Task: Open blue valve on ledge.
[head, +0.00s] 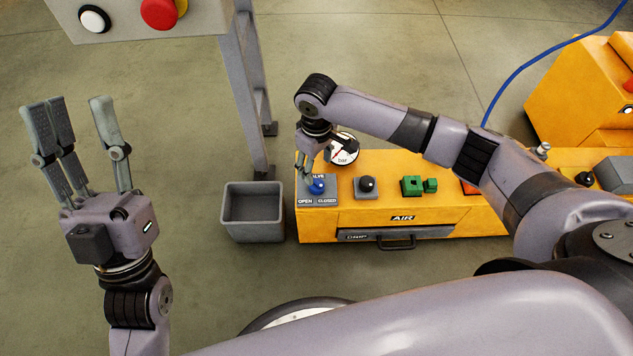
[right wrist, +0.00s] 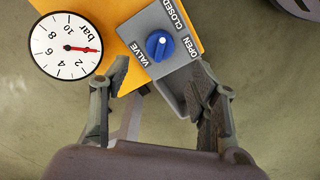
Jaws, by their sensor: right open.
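The blue valve (head: 318,186) is a round knob on a grey plate at the left end of the yellow ledge (head: 345,222). My left gripper (head: 74,104) is open and empty, fingers up, far left.
A pressure gauge (head: 343,150) stands behind the valve. A grey bin (head: 253,232) stands left of the ledge. A post with a button box (head: 140,22) rises behind.

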